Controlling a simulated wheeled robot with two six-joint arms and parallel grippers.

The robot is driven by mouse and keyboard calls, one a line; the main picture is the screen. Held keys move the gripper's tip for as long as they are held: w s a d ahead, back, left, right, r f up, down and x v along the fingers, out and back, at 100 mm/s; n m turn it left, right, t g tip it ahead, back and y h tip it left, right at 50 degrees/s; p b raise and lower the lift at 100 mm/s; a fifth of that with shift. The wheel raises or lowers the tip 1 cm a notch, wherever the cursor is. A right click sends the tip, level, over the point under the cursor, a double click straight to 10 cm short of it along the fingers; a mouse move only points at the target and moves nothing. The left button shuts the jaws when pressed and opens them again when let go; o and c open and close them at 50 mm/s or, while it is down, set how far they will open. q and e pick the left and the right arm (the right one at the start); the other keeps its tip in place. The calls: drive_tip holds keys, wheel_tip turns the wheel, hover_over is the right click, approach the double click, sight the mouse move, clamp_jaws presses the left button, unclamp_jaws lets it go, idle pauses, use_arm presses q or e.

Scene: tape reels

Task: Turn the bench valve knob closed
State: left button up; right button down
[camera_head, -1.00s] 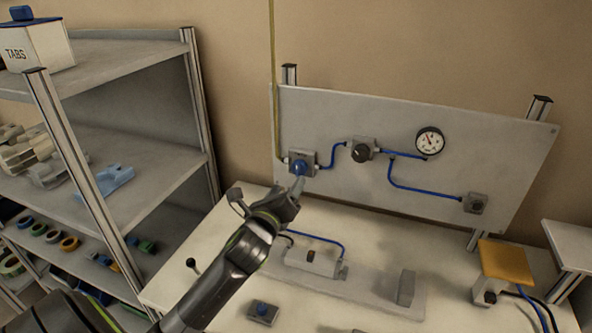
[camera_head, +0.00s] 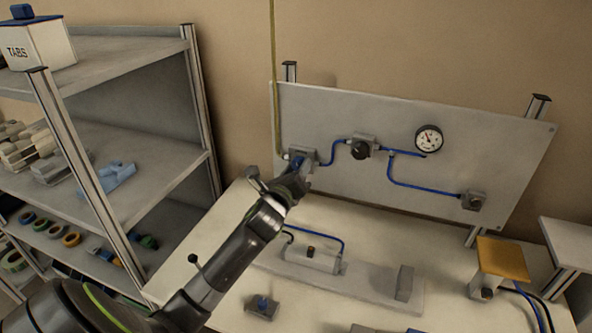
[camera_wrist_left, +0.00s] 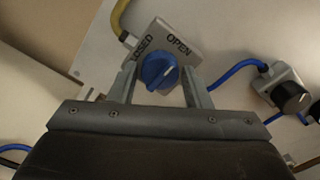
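The valve knob (camera_wrist_left: 158,70) is blue and round, with a small pale mark on its right part. It sits on a grey plate (camera_wrist_left: 190,45) lettered OPEN at the upper right and CLOSED, partly hidden, at the left. My left gripper (camera_wrist_left: 158,76) is open, with one finger on each side of the knob and narrow gaps showing. In the head view my left gripper (camera_head: 298,180) reaches up to the valve at the panel's left and mostly covers the blue knob (camera_head: 298,163). My right gripper is in neither view.
The grey upright panel (camera_head: 440,165) also carries a black knob (camera_head: 360,149), a gauge (camera_head: 429,138) and blue tubing. Below, the bench holds a grey fixture (camera_head: 312,260) and an orange-topped block (camera_head: 502,258). A shelf rack (camera_head: 150,150) stands at the left.

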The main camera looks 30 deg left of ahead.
use_arm(q)
drive_tip(key=c, duration=0.6)
drive_tip(key=shift+n, duration=0.4)
drive_tip(key=n+p, duration=0.1)
drive_tip(key=n, duration=0.1)
drive_tip(key=shift+n, duration=0.4)
drive_tip(key=n+p, duration=0.1)
drive_tip(key=n, duration=0.2)
drive_tip(key=shift+n, duration=0.4)
drive_tip(key=n+b, duration=0.1)
drive_tip(key=n, duration=0.9)
drive_tip(key=shift+f, duration=0.1)
drive_tip(key=shift+n, duration=0.4)
